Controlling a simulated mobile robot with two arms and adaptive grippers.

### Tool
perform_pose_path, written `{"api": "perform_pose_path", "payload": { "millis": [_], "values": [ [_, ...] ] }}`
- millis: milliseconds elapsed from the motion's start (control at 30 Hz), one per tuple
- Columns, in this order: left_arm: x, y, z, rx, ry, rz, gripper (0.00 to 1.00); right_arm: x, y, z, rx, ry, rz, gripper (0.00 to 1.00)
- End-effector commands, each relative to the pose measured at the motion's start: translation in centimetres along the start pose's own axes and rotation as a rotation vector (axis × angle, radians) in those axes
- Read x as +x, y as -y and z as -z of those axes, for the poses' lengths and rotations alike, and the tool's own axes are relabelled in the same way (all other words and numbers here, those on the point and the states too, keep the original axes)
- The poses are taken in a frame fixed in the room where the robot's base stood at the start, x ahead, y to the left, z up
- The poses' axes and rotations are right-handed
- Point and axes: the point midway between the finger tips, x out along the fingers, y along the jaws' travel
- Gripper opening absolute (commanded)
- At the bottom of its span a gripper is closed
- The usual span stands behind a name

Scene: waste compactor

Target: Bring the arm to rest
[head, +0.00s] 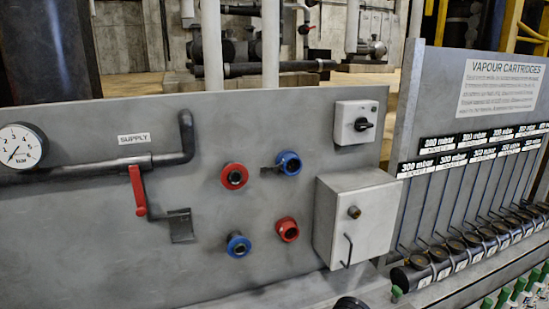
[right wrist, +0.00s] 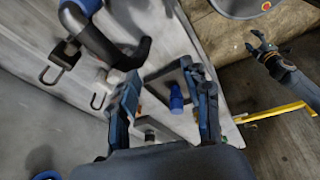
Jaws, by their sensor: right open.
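My right gripper (right wrist: 160,84) is open in the right wrist view, its two dark fingers spread apart. A small blue cylinder (right wrist: 176,97) appears between the fingers in the picture, beyond them; I see no contact. A dark gripper-like shape (right wrist: 265,50), seemingly my left one, shows at the right of that view, too small to read its jaws. Neither gripper can be made out in the head view. The grey supply panel (head: 80,245) there carries red fittings (head: 234,176) and blue fittings (head: 289,163).
A gauge (head: 21,147), a pipe with a red lever (head: 138,190), a switch box (head: 357,122) and a grey box (head: 365,212) sit on the panel. A rack of cartridges (head: 420,262) stands at right. A dark bent pipe (right wrist: 105,40) lies near my right gripper.

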Motion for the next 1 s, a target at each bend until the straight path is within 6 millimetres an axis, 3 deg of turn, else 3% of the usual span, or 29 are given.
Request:
{"api": "perform_pose_path", "payload": {
  "millis": [33,133,267,400,600,967,1000],
  "values": [
    [0.0,0.0,0.0,0.0,0.0,0.0,0.55,0.9,1.6,0.7,0.07,-0.039,-0.007,0.48],
    [0.0,0.0,0.0,0.0,0.0,0.0,0.55,1.9,3.8,1.0,0.244,-0.098,-0.046,0.48],
    [0.0,0.0,0.0,0.0,0.0,0.0,0.55,2.6,6.6,0.0,0.507,-0.144,-0.095,0.48],
    [0.0,0.0,0.0,0.0,0.0,0.0,0.55,2.8,9.6,-2.9,0.796,-0.147,-0.151,0.48],
    [0.0,0.0,0.0,0.0,0.0,0.0,0.55,2.5,13.2,-7.0,1.08,-0.099,-0.218,0.48],
    [0.0,0.0,0.0,-0.001,0.0,0.0,0.55,0.9,19.2,-13.5,1.417,0.034,-0.33,0.48],
    [0.2,0.0,0.0,-0.001,-0.001,0.0,0.55,2.3,18.7,-13.7,1.411,0.033,-0.325,0.48]
  ]
}}
